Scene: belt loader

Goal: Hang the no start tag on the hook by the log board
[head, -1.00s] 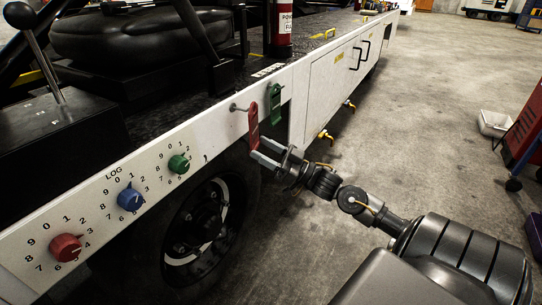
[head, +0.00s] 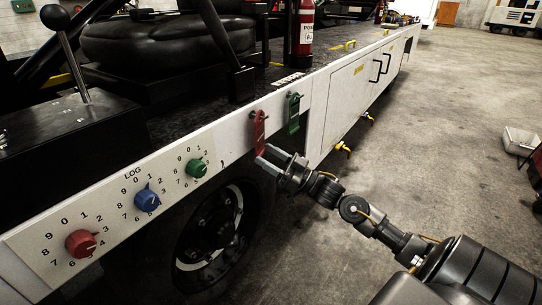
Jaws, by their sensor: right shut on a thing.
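A red tag (head: 259,130), its lettering unreadable, is upright at the white side panel, near a small peg at its top. I cannot tell whether it still hangs on that peg. My right gripper (head: 262,156) is shut on the tag's lower end. A green tag (head: 293,113) hangs just right of it. The log board (head: 112,199) carries a red, a blue and a green knob below the word LOG. A small dark hook (head: 222,163) shows on the panel just right of the green knob, with nothing on it. My left gripper is out of view.
A wheel (head: 209,232) sits under the panel. A lever (head: 66,45) and a black seat (head: 165,45) stand above the panel. A fire extinguisher (head: 303,35) and cabinet doors (head: 352,90) lie farther along. Concrete floor on the right is open, with a white bin (head: 520,141).

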